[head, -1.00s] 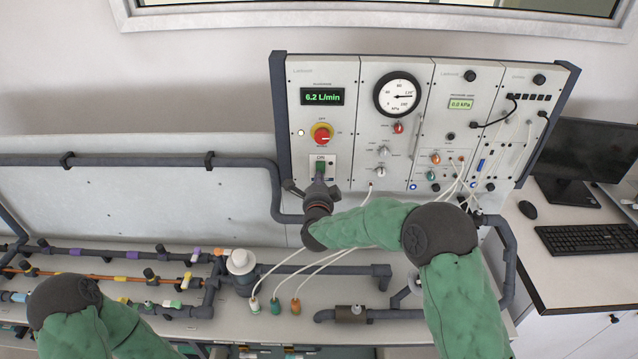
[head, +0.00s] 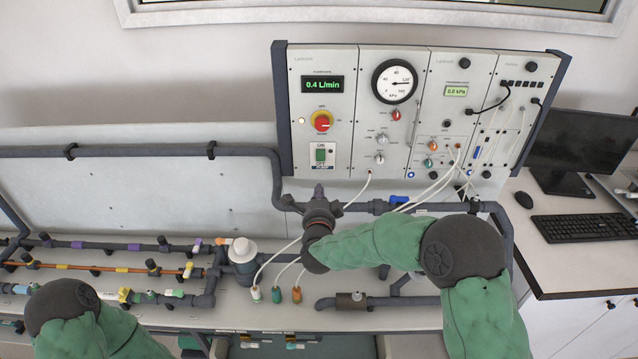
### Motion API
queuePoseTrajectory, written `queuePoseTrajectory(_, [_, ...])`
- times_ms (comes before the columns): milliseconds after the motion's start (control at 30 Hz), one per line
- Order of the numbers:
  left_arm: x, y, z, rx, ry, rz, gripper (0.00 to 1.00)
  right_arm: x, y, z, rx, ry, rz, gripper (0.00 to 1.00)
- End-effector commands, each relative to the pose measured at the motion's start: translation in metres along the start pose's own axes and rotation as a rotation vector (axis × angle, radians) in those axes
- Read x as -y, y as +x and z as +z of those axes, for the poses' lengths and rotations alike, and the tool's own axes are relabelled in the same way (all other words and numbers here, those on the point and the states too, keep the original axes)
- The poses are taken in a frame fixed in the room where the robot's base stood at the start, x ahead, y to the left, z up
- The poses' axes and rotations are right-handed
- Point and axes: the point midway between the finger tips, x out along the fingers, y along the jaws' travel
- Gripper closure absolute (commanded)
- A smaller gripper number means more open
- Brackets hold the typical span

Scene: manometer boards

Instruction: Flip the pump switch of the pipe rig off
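The pump switch (head: 320,155) is a small green rocker on a pale plate, low on the left panel of the rig's board. It shows clear of my gripper; the lettering around it is too small to read surely. The flow display (head: 323,85) above it reads 0.4 L/min. My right gripper (head: 319,190) is below the switch, apart from it, pointing up towards the board. Its fingers look together in one narrow tip, with nothing held. My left arm shows at the lower left, but its gripper is out of view.
A red knob on a yellow ring (head: 321,121) sits just above the switch. A round pressure gauge (head: 394,82) is to the right. White tubes (head: 352,197) run from the board past my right gripper. Dark pipes (head: 120,152) cross the bench; a monitor (head: 585,150) stands at right.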

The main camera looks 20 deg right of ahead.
Motion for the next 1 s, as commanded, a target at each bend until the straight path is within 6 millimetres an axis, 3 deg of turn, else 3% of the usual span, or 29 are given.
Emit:
queuePoseTrajectory(100, [0.001,0.001,0.0,0.001,-0.001,0.0,0.6,-0.004,-0.018,0.0,0.002,0.0,0.001,1.0])
queuePoseTrajectory(300, [0.001,0.001,0.0,0.001,0.0,0.0,0.6,-0.007,-0.032,0.0,0.0,0.001,0.0,1.0])
queuePoseTrajectory(833, [0.001,0.002,0.0,0.001,-0.001,0.0,0.6,-0.008,-0.034,0.0,0.0,-0.001,0.002,1.0])
queuePoseTrajectory(933, [0.001,0.003,0.0,0.001,-0.001,0.0,0.6,-0.022,-0.034,0.002,0.014,-0.033,0.028,1.0])
queuePoseTrajectory(1000, [0.002,0.006,0.0,0.001,-0.001,0.0,0.6,-0.045,-0.034,0.004,0.04,-0.087,0.073,1.0])
